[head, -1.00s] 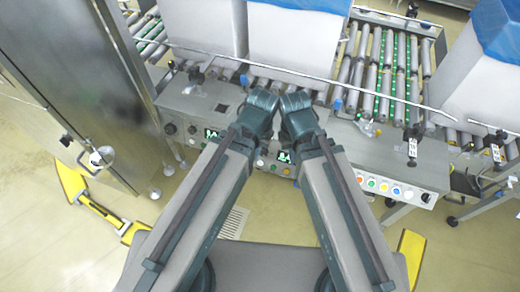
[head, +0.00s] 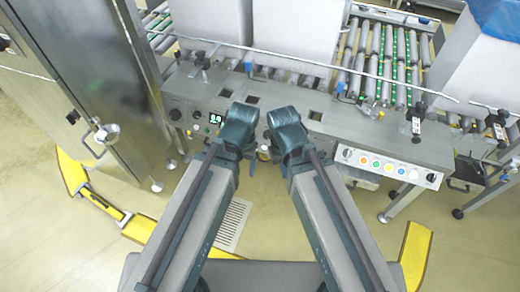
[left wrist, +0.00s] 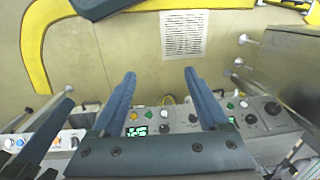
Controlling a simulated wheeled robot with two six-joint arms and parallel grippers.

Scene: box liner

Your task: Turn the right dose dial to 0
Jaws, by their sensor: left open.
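The grey control panel (head: 335,127) shows in the head view beyond my arms. My left gripper (head: 246,160) is over its front edge, pointing down, its fingers mostly hidden by the wrist. In the left wrist view the left gripper (left wrist: 158,75) is open and empty. Between and behind its fingers the panel shows two dark knobs, one (left wrist: 165,128) beside a lit green display (left wrist: 135,131) and one lighter (left wrist: 193,118). I cannot tell which is the right dose dial, nor read its setting. My right gripper (head: 288,155) is beside the left one, its fingers hidden.
A second lit display (head: 215,119) and knobs (head: 175,115) sit on the panel's left. Coloured buttons (head: 376,163) line its right. A steel cabinet (head: 85,75) stands left. Roller conveyors (head: 385,60) and pale boxes (head: 295,35) are behind.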

